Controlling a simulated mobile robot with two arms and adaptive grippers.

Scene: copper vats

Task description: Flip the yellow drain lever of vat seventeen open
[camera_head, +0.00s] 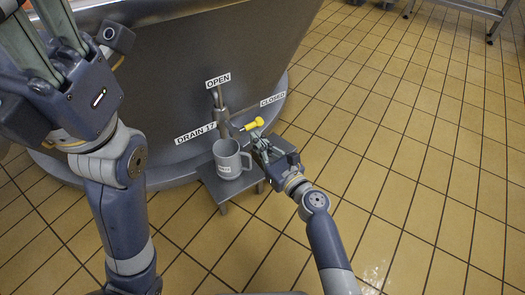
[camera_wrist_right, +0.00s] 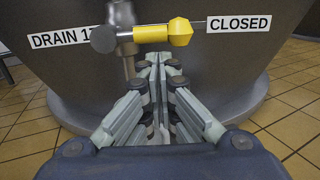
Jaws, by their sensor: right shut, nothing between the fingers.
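The yellow drain lever (camera_head: 252,124) points right from the drain pipe (camera_head: 221,117) of the copper vat (camera_head: 185,75), toward the CLOSED label (camera_head: 273,99). The OPEN label (camera_head: 218,80) is above the pipe, and the DRAIN 17 label (camera_head: 195,132) is to its left. In the right wrist view the lever (camera_wrist_right: 165,34) lies level across the top. My right gripper (camera_head: 257,138) is shut and empty, its fingertips (camera_wrist_right: 160,62) just below the lever; contact cannot be told. My left gripper (camera_head: 40,28) is raised at upper left, fingers apart, tips cut off.
A grey mug (camera_head: 228,160) stands on a low grey stand (camera_head: 222,189) under the drain, close to the left of my right gripper. Tiled floor (camera_head: 410,150) to the right is clear. A metal frame (camera_head: 465,8) stands at the top right.

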